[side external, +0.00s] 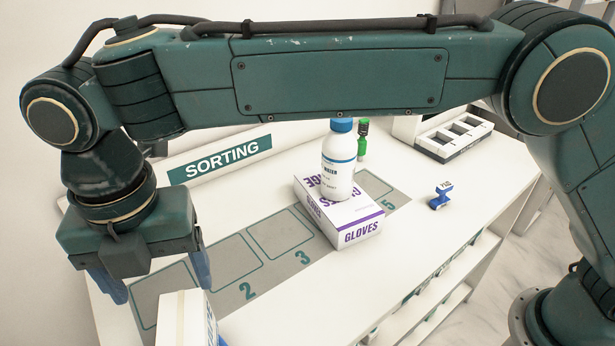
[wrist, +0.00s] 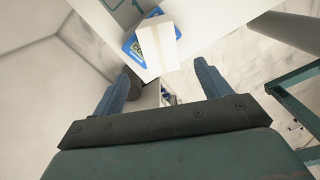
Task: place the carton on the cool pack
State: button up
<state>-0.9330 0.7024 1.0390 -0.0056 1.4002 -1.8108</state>
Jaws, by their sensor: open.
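The white carton (side external: 178,318) stands at the bottom edge of the side view, partly cut off. In the wrist view the carton (wrist: 162,48) overlaps a blue pack (wrist: 131,42), probably the cool pack, whose blue edges show on two sides. The carton appears to stand on the pack, but the contact between them is hidden. My gripper (side external: 160,286) is open, with its blue fingers pointing down above and behind the carton. In the wrist view my gripper (wrist: 163,82) has its fingers apart with nothing between the tips, and the carton lies beyond them.
A grey mat (side external: 285,270) with numbered squares runs along the white table. A gloves box (side external: 352,230) bears a white bottle (side external: 338,168). A green bottle (side external: 362,142), a blue stamp (side external: 440,195), a tray (side external: 455,138) and a SORTING sign (side external: 220,160) stand further off.

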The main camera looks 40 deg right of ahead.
jog(key=shift+r, duration=0.55)
jog(key=d+r+m+t, duration=0.1)
jog(key=d+r+m, duration=0.3)
jog(key=d, duration=0.5)
jog(key=w+d+r+m+y, duration=0.1)
jog(key=d+r+m, duration=0.2)
jog(key=d+m, duration=0.35)
jog(key=d+r+m+t, duration=0.1)
jog(key=d+r+m, duration=0.2)
jog(key=d, duration=0.7)
jog(key=s+d+f+m+t, duration=0.1)
jog(key=s+d+f+m, duration=0.2)
jog(key=s+d+m, duration=0.5)
jog(key=s+d+f+m+t+h, duration=0.1)
jog(key=s+d+f+m+t, duration=0.1)
jog(key=s+d+m, duration=0.7)
jog(key=d+f+m, duration=0.1)
jog(key=d, duration=0.2)
jog(key=shift+s+d+f+t, duration=0.15)
jog(key=shift+d+t, duration=0.1)
jog(key=shift+t, duration=0.05)
